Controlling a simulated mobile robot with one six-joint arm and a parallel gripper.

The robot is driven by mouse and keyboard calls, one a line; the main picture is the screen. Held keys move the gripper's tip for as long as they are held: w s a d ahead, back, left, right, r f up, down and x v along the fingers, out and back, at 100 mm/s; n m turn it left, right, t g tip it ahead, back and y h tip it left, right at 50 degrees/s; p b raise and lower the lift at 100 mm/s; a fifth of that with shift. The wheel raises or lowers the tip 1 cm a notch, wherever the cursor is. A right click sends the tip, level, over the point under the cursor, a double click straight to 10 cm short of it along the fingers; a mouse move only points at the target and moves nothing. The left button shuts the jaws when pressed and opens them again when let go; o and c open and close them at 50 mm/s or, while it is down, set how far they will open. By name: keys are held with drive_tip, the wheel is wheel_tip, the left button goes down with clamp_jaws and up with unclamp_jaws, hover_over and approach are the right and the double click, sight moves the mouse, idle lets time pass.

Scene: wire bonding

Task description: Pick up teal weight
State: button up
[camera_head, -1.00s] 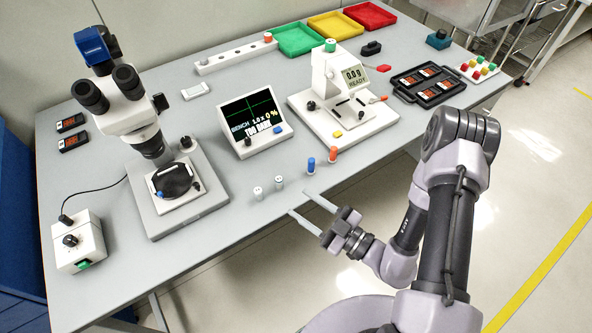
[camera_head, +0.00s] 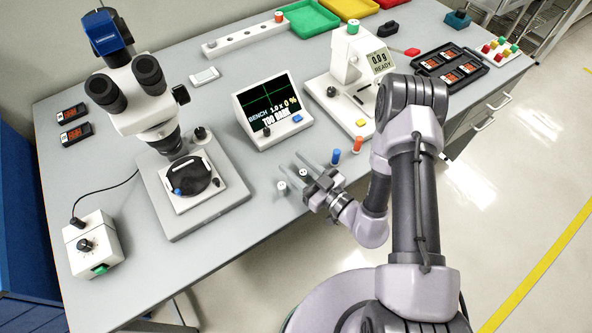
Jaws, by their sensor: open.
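My gripper (camera_head: 290,162) is open and empty, its two fingers apart over the front edge of the bench. In the picture, one small pale cylinder (camera_head: 303,173) shows between its fingers, and another (camera_head: 281,187) is just left of them; I cannot tell the height gap. A blue cylinder (camera_head: 335,157) and an orange one (camera_head: 358,144) stand to the right. No cylinder is clearly teal. A green-topped cylinder (camera_head: 353,28) sits on the white bonder. A small dark teal block (camera_head: 457,20) is at the far right; I cannot tell whether it is a weight.
The bench display (camera_head: 272,112) stands behind the gripper, with the microscope (camera_head: 145,105) to the left. The white bonder (camera_head: 345,75) and black tray (camera_head: 450,68) are right of it. A white rack (camera_head: 240,40) and coloured bins lie behind.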

drive_tip(key=shift+a, duration=0.2)
drive_tip(key=shift+d, duration=0.1)
drive_tip(key=shift+s+d, duration=0.1)
drive_tip(key=shift+c, duration=1.1)
clamp_jaws()
